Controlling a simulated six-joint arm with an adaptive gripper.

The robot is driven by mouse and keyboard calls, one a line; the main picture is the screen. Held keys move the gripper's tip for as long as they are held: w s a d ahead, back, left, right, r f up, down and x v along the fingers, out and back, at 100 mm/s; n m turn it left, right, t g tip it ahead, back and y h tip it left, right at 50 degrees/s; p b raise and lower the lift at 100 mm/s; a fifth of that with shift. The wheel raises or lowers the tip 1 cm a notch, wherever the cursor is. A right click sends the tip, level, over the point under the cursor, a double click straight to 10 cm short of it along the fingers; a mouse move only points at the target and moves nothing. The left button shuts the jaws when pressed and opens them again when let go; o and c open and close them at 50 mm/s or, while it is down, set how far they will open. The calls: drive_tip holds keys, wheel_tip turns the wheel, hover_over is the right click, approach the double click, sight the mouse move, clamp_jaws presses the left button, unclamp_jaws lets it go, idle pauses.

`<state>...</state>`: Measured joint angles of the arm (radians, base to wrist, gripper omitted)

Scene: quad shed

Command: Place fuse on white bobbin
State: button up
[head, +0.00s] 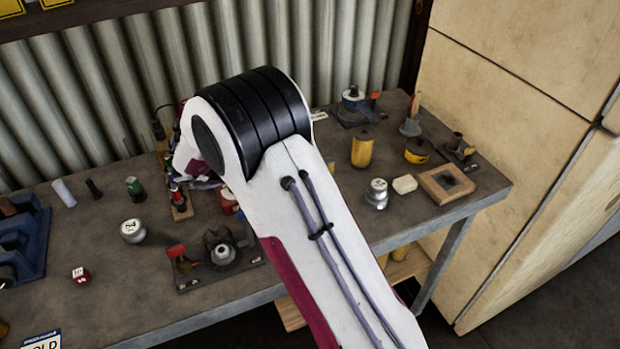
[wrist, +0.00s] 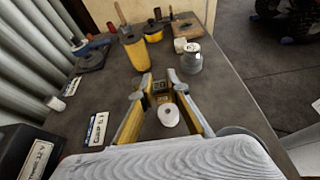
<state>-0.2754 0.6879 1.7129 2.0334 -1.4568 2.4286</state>
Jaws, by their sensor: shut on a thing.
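My gripper (wrist: 162,82) shows in the wrist view, its two yellow fingers with grey tips closed on a small dark block with a paler face, taken as the fuse (wrist: 160,88). The fuse's far side is hidden. A white round piece with a dark hole, taken as the white bobbin (wrist: 168,115), shows between the fingers, lower in the picture. It seems to stand upright below the fuse; the height between them cannot be told. In the head view my arm hides the gripper, the fuse and the bobbin.
Ahead stand a yellow cylinder (head: 362,150), a grey weight (head: 376,193), a white block (head: 404,184) and a wooden tray (head: 447,187). A black box (wrist: 30,152) and labels lie left of the fingers in the wrist view.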

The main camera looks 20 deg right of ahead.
drive_tip(key=shift+f, duration=0.35)
drive_tip(key=shift+f, duration=1.85)
drive_tip(key=shift+f, duration=0.15)
drive_tip(key=o, duration=0.8)
drive_tip(key=shift+a+r, duration=0.15)
drive_tip(key=shift+r, duration=0.05)
drive_tip(key=v, duration=1.1)
drive_tip(key=shift+a, duration=0.35)
